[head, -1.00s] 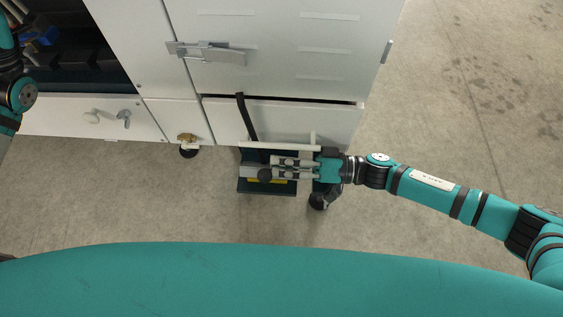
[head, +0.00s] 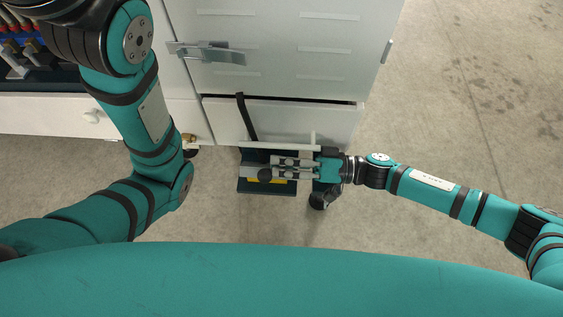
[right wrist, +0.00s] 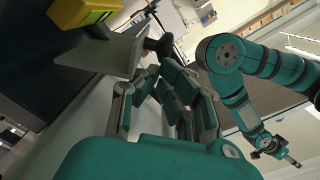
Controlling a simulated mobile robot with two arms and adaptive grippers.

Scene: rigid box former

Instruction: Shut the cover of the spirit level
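The spirit level appears as a yellow block (right wrist: 82,12) in the right wrist view.
A white cabinet (head: 300,60) with a metal latch (head: 210,52) stands behind the base. A black strap (head: 247,118) and a white bar (head: 275,146) are close to my right gripper. A castor (head: 318,200) stands beside it. Grey floor is clear at right.

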